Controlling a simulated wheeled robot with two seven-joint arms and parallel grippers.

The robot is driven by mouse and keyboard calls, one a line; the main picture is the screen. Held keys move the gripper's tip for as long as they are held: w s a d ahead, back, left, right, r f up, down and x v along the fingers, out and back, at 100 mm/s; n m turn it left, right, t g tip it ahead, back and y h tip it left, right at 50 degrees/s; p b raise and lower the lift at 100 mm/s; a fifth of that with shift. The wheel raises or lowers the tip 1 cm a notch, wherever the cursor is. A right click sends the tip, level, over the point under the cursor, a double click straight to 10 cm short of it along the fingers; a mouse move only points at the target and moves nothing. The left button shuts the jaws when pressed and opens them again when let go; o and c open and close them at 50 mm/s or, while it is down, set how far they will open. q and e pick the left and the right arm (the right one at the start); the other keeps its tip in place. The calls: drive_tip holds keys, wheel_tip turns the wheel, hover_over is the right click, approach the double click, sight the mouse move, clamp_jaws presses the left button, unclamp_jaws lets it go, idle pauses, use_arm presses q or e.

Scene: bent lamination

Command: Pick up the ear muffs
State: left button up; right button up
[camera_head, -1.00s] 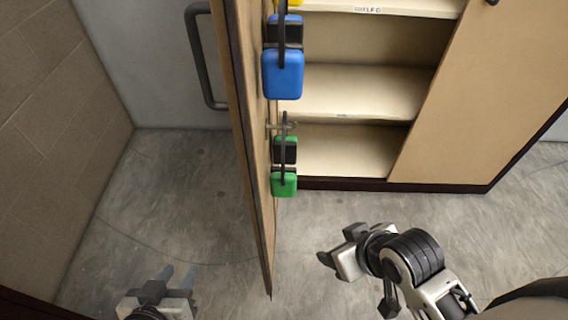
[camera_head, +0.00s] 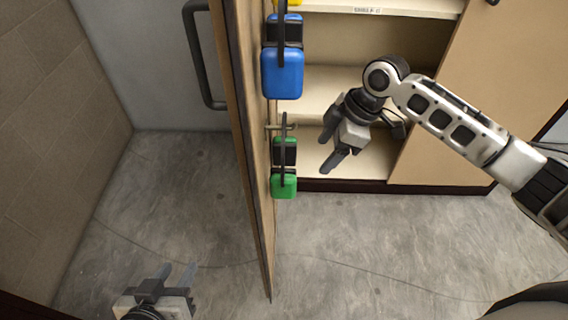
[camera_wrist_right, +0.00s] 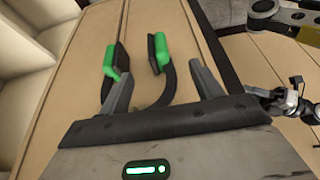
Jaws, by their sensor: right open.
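Green and black ear muffs (camera_head: 284,182) hang from a hook (camera_head: 282,127) on the inner face of the open cabinet door (camera_head: 252,130). Blue and black ear muffs (camera_head: 283,72) hang above them, and a yellow item shows at the top edge. My right gripper (camera_head: 332,152) is open and empty, to the right of the green ear muffs and apart from them in the head view. In the right wrist view, the green ear muffs (camera_wrist_right: 112,60) lie ahead, with their dark band running down between the open fingers (camera_wrist_right: 160,88). My left gripper (camera_head: 178,275) is open, low on the left, behind the door's edge.
The cabinet's open shelves (camera_head: 345,90) stand behind my right gripper. A closed cabinet door (camera_head: 500,80) is to the right. A grey door handle (camera_head: 198,55) and a brick wall (camera_head: 50,130) are on the left. The floor (camera_head: 370,245) in front is clear.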

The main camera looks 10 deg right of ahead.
sight(282, 180)
drive_tip(key=shift+w+b+x, duration=0.2)
drive_tip(key=shift+b+x, duration=0.25)
drive_tip(key=shift+x, duration=3.45)
drive_tip(key=shift+w+b+x, duration=0.2)
drive_tip(key=shift+b+x, duration=0.25)
drive_tip(key=shift+x, duration=3.45)
drive_tip(key=shift+r, duration=0.1)
drive_tip(key=c, duration=1.2)
